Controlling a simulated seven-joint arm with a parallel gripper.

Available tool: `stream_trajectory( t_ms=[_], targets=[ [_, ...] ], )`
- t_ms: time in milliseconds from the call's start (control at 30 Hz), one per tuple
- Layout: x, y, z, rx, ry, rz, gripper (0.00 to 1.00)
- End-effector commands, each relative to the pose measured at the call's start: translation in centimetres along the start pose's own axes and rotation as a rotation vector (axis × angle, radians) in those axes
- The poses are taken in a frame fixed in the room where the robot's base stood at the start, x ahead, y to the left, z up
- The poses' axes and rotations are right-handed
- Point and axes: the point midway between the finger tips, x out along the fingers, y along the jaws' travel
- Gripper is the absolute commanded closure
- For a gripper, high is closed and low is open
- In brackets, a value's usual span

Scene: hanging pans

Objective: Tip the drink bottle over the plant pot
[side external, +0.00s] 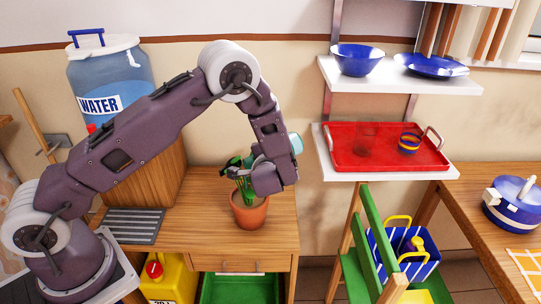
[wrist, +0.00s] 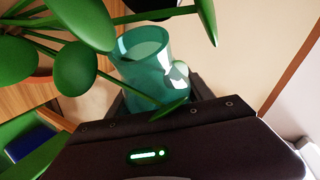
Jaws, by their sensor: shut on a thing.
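The drink bottle is teal and see-through. In the wrist view the drink bottle (wrist: 145,65) is between my gripper's dark fingers, its round end towards the upper left. The plant pot (side external: 249,213) is terracotta and stands upright on the wooden desk. Green leaves (side external: 243,180) rise beside the gripper, and large leaves (wrist: 85,65) cross the wrist view. I cannot tell the bottle's exact tilt.
A wooden desk (side external: 190,205) carries a dark rack (side external: 134,225) and a water dispenser (side external: 108,85) on a wooden box. Shelves right of my arm hold a red tray (side external: 390,162) and a blue bowl (side external: 357,58). A green chair (side external: 372,245) stands in front.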

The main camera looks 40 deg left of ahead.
Motion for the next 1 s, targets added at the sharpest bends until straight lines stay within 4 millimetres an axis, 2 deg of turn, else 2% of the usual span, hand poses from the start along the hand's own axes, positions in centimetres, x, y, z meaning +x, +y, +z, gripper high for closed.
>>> stream_trajectory(
  t_ms=[600,1000],
  targets=[
    [-0.9,-1.5,-0.1,-0.162,0.101,-0.081,0.92],
    [-1.0,-1.7,-0.2,-0.187,0.118,-0.093,0.92]
  ],
)
